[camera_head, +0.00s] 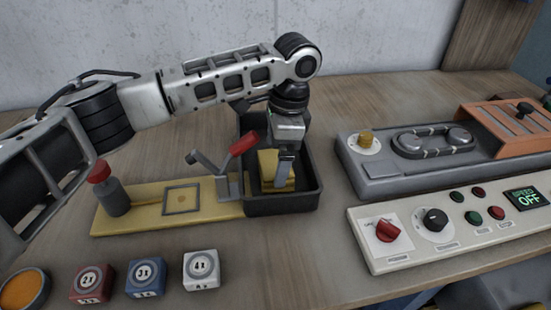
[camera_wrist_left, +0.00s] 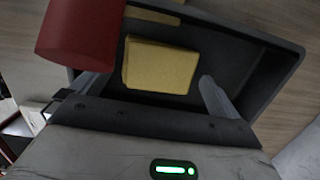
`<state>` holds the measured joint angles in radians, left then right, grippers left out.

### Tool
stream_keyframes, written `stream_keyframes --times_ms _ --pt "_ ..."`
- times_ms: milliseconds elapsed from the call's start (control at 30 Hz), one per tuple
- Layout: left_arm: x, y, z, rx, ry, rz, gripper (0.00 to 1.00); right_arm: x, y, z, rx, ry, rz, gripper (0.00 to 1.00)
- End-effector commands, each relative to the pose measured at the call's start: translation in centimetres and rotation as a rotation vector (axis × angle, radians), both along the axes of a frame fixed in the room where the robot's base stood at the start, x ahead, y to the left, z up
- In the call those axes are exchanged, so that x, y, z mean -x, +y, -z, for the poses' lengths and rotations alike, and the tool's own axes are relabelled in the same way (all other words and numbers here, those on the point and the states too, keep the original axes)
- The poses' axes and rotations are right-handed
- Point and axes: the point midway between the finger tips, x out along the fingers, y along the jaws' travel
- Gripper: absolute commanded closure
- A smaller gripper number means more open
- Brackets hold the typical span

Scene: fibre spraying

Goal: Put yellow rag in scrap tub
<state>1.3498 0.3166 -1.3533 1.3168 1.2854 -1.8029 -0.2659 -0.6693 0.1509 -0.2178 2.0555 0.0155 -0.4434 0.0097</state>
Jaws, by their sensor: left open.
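The yellow rag (camera_head: 268,166) is a folded block lying inside the dark scrap tub (camera_head: 310,200). In the left wrist view the rag (camera_wrist_left: 160,66) shows against the tub's dark floor, near the tub's wall (camera_wrist_left: 285,75). My left gripper (camera_head: 283,180) points down into the tub at the rag. In the wrist view its two fingers (camera_wrist_left: 155,92) stand apart, one on each side of the rag, with gaps between them and it. Part of the rag is hidden behind the gripper in the head view. My right gripper is not in view.
A red-handled lever (camera_head: 243,144) rises close to the tub's left side, and its red grip (camera_wrist_left: 82,30) looms in the wrist view. A yellow board (camera_head: 150,210) with a red-capped bottle (camera_head: 113,190) lies left. Numbered blocks (camera_head: 146,278) stand in front; machine panels (camera_head: 440,225) are right.

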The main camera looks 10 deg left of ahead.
Motion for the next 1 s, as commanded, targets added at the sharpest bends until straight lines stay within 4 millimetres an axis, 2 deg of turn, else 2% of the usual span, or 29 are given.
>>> stream_keyframes --times_ms 200,433,633,900,1000 --pt "-0.3 -0.8 -4.9 0.004 -0.004 0.000 0.00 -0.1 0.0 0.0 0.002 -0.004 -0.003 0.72" --pt "-0.5 -1.3 -8.8 0.001 -0.003 -0.001 0.00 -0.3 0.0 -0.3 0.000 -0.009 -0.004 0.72" --pt "-0.5 -1.5 -10.0 0.001 -0.001 0.000 0.00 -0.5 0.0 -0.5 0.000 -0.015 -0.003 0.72" --pt "-0.5 -1.5 -10.0 0.002 -0.001 0.000 0.00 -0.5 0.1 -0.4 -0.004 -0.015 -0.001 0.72" --pt "-0.5 -2.3 -9.7 0.021 -0.015 0.013 0.00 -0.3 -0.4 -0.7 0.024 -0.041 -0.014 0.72"
